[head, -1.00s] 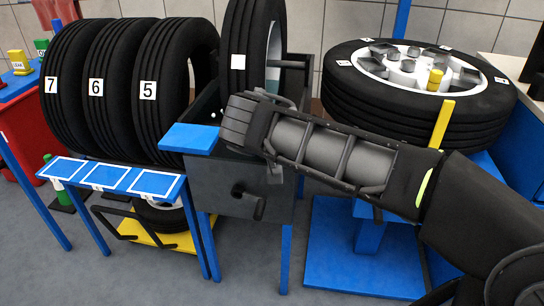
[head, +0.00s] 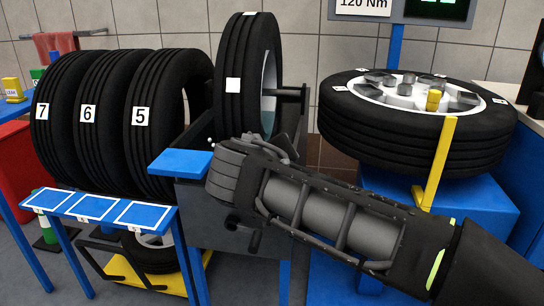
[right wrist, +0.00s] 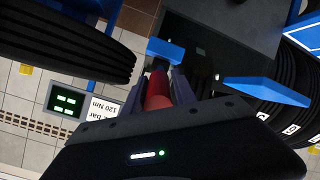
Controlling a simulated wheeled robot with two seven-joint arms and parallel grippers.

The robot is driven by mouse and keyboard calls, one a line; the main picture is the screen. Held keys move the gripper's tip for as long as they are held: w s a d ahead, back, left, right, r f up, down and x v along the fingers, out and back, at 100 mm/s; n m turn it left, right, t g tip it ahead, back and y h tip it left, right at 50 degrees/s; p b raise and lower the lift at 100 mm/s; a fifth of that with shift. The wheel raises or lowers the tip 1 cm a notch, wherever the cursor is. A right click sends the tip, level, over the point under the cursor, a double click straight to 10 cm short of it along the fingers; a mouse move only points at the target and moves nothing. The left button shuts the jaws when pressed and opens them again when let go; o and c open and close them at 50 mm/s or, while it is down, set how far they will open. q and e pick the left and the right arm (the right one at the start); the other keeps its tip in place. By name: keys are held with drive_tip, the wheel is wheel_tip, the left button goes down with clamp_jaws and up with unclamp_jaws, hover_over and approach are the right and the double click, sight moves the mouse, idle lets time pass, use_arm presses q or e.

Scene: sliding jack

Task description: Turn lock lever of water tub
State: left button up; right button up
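The water tub (head: 205,225) is a dark grey box on blue legs with a tire (head: 235,100) standing in it. A black crank-like handle (head: 232,243) sits on its front, partly behind my right arm. In the right wrist view a red cylindrical grip (right wrist: 157,92), which looks like a lever handle, lies between the two fingers of my right gripper (right wrist: 158,90). The fingers lie close along both sides of it; whether they press on it is unclear. In the head view my right forearm and wrist cover the gripper and the lever. My left gripper is not in view.
Tires numbered 7, 6 and 5 (head: 170,110) stand on a rack at left, above blue plates (head: 92,207). A wheel (head: 415,135) lies flat on a blue stand at right, with a yellow post (head: 436,165) beside it. A display (right wrist: 68,101) shows in the right wrist view.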

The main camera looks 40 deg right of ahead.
drive_tip(key=o, duration=0.3)
drive_tip(key=p+v, duration=0.1)
drive_tip(key=v, duration=0.7)
drive_tip(key=shift+w+p, duration=0.1)
drive_tip(key=shift+p, duration=0.3)
drive_tip(key=shift+d, duration=0.1)
